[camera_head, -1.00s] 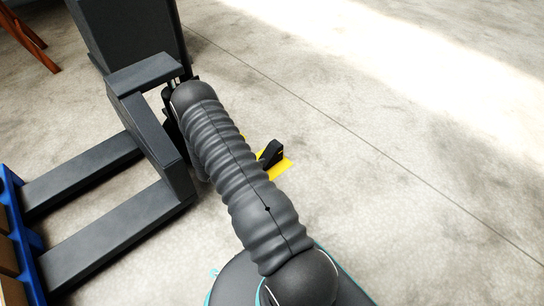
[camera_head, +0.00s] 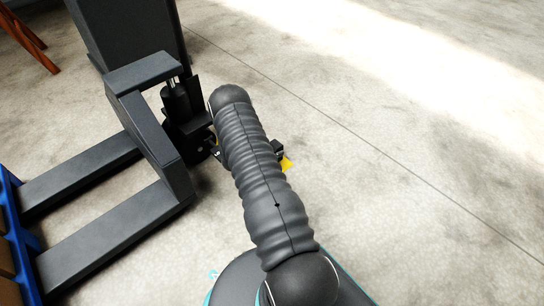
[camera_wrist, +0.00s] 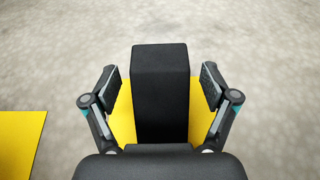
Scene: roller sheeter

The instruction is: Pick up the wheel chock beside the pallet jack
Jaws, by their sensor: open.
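The wheel chock (camera_wrist: 160,95) is a black block in the middle of the wrist view, on a yellow patch (camera_wrist: 122,108). My gripper (camera_wrist: 161,85) is open, with one finger on each side of the chock and a visible gap on both sides. In the head view my arm hides most of the chock and the gripper. Only a small dark piece and a corner of the yellow patch (camera_head: 287,163) show right of the arm. The dark grey pallet jack (camera_head: 150,115) stands left of my arm.
A second yellow patch (camera_wrist: 20,143) lies at the left of the wrist view. The pallet jack's forks run toward a blue pallet (camera_head: 22,240) at the left edge. The concrete floor (camera_head: 400,180) to the right is clear.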

